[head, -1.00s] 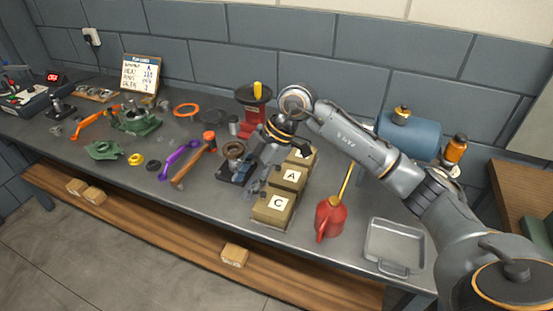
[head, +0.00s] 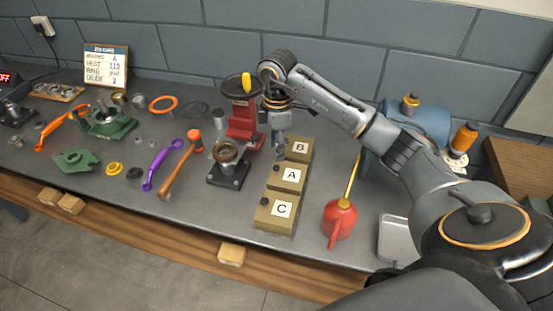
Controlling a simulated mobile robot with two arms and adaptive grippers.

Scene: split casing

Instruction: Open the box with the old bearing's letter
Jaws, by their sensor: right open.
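Three tan boxes stand in a row: box B (head: 299,147) at the back, box A (head: 290,176) in the middle and box C (head: 277,210) at the front. Each looks closed, with a white letter label and a small dark knob. A sign board (head: 106,66) at the back left shows the letter A on its top line; the small word before it is hard to read. My right gripper (head: 279,146) is open and points down just left of box B, behind box A. Whether it touches box B I cannot tell. My left gripper is out of view.
A ring-shaped part sits on a dark stand (head: 228,172) left of the boxes. A red press (head: 244,120) stands behind it. A red oil can (head: 339,221) stands right of box C, near a metal tray (head: 395,240). A hammer (head: 180,170) lies farther left.

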